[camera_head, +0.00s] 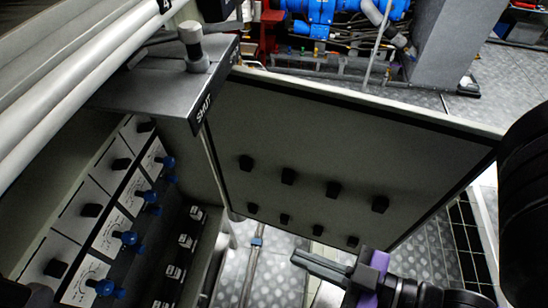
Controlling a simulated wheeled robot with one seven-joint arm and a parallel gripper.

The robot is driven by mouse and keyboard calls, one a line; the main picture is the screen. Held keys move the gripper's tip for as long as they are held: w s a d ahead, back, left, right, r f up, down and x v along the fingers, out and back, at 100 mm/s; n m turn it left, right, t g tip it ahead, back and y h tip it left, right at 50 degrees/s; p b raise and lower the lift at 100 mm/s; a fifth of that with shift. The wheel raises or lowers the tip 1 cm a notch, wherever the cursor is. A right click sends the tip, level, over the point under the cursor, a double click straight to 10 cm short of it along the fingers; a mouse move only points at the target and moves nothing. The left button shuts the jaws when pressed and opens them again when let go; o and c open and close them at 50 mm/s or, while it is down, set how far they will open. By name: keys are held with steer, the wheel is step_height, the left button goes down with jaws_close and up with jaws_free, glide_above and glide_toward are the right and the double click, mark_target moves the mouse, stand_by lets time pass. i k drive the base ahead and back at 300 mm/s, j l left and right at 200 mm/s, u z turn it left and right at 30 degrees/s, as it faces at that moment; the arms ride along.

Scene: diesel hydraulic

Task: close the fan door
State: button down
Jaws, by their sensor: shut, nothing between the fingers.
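The fan door (330,145) is the large grey panel with a black border and two rows of black knobs. It stands open at the middle, its left edge beside the grey cabinet (196,165) and its face swung out at an angle. My gripper (301,259) is at the bottom, below the door's lower edge. Its dark fingers are shut with nothing between them and point left. A purple part shows at its wrist. I cannot tell whether the fingers touch the door. The door's right corner is near my dark arm link at the right edge.
A lever (193,46) stands on a grey housing marked SHUT at upper left. Blue valve knobs (130,238) line the cabinet's panel. White pipes (75,75) cross the upper left corner. Blue machinery (330,12) stands behind the door. Patterned metal floor (278,262) shows below it.

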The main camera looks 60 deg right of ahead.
mark_target(338, 169)
steer(key=k+u, duration=0.2)
steer(key=k, duration=0.85)
steer(key=k+l+u, duration=0.15)
steer(key=l, duration=0.35)
steer(key=k+l+u, duration=0.15)
steer(key=k+l, duration=0.25)
steer(key=k+l+u, duration=0.15)
steer(key=k+l, duration=0.15)
steer(key=l, duration=0.2)
steer(key=k+l, duration=0.15)
steer(key=l, duration=0.25)
steer(key=k+l+u, duration=0.15)
steer(key=l, duration=0.25)
steer(key=k+l, duration=0.15)
steer(key=l, duration=0.25)
steer(key=k+l+u, duration=0.15)
steer(key=l, duration=0.25)
steer(key=k+l, duration=0.2)
steer(key=l, duration=0.15)
steer(key=k+l+u, duration=0.15)
steer(key=l, duration=0.25)
steer(key=i+l+z, duration=0.1)
steer(key=i+j+z, duration=0.15)
steer(key=i, duration=0.25)
steer(key=i+j+z, duration=0.2)
steer(key=i, duration=0.15)
